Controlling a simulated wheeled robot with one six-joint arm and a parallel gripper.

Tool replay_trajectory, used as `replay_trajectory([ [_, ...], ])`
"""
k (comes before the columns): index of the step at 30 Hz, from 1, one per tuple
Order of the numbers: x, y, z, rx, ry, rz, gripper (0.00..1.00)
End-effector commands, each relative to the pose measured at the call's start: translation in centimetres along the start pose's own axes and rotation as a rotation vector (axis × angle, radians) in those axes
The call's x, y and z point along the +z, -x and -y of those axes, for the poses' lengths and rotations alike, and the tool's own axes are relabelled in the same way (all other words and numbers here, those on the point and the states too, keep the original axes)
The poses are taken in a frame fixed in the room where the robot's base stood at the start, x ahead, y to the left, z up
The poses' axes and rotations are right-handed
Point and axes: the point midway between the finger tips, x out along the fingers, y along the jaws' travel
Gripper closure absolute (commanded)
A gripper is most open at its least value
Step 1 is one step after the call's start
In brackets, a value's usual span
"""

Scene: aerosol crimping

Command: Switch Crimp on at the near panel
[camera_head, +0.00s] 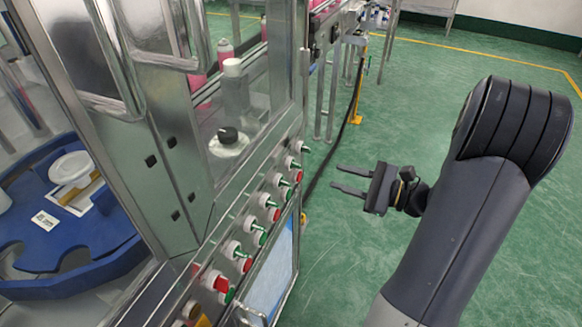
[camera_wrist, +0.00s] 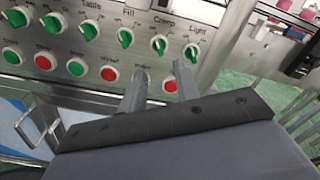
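The near panel (camera_wrist: 215,12) is a metal face with a row of green rotary switches above a row of red and green push buttons. The Crimp switch (camera_wrist: 160,44) is a green knob under its label, between the Fill switch (camera_wrist: 125,37) and the Light switch (camera_wrist: 191,52). In the head view the Crimp switch (camera_head: 291,163) is second from the far end of the row. I cannot tell its setting. My gripper (camera_head: 337,177) is open and empty, apart from the panel on its right. In the wrist view its fingertips (camera_wrist: 162,72) show below the Crimp switch.
A metal handle (camera_wrist: 38,128) sticks out at the panel's lower left. A blue rotary table (camera_head: 75,260) is at left. Green floor (camera_head: 335,265) is open to the right.

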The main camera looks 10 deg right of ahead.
Motion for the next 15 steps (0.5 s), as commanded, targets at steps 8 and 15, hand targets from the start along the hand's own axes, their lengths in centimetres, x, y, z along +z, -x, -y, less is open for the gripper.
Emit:
replay_trajectory([
  [8, 0.1, -4.5, -0.1, 0.005, 0.0, 0.003, 0.7],
  [15, 0.1, -8.2, -0.1, 0.004, 0.0, 0.002, 0.7],
])
